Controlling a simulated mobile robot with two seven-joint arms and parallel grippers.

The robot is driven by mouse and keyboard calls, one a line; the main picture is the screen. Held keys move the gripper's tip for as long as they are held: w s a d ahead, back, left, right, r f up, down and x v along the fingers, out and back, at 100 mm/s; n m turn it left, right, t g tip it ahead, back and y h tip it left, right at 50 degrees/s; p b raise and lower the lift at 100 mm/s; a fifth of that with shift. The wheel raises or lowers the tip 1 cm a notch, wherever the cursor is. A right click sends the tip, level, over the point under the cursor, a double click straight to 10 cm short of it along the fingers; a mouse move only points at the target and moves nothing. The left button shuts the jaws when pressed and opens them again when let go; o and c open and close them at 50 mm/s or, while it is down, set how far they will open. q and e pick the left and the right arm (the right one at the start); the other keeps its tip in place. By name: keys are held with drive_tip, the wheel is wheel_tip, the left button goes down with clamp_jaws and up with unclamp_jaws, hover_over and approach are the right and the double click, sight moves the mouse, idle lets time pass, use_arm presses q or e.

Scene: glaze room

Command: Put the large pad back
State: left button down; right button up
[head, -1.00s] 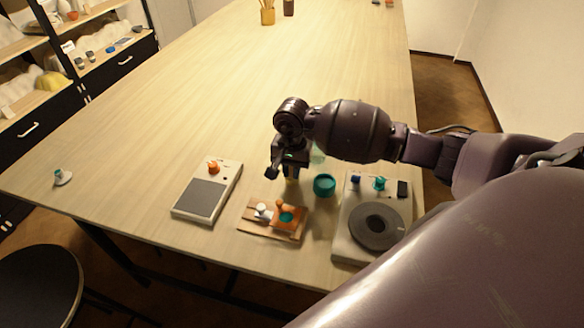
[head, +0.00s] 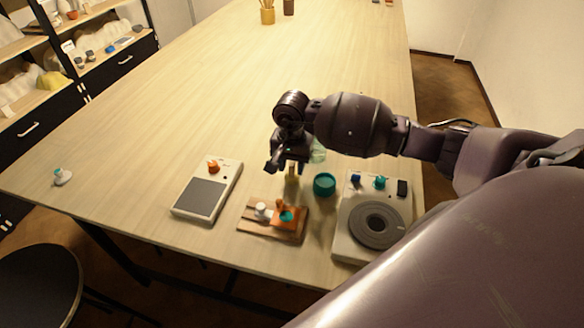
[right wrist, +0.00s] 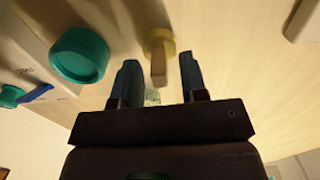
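I cannot tell for sure which thing is the large pad. My left gripper is out of view.
A teal tub (head: 324,184) stands close right of the right gripper, and a greenish clear vessel (head: 318,153) is partly hidden behind it. A machine with a dark disc (head: 345,243) is at right, a flat scale-like device (head: 229,183) at left.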

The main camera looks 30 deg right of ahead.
sight(292, 165)
wheel_tip(292, 165, up, 11)
drive_tip(key=b, duration=0.1)
drive_tip(key=shift+f, duration=0.15)
idle(0.7)
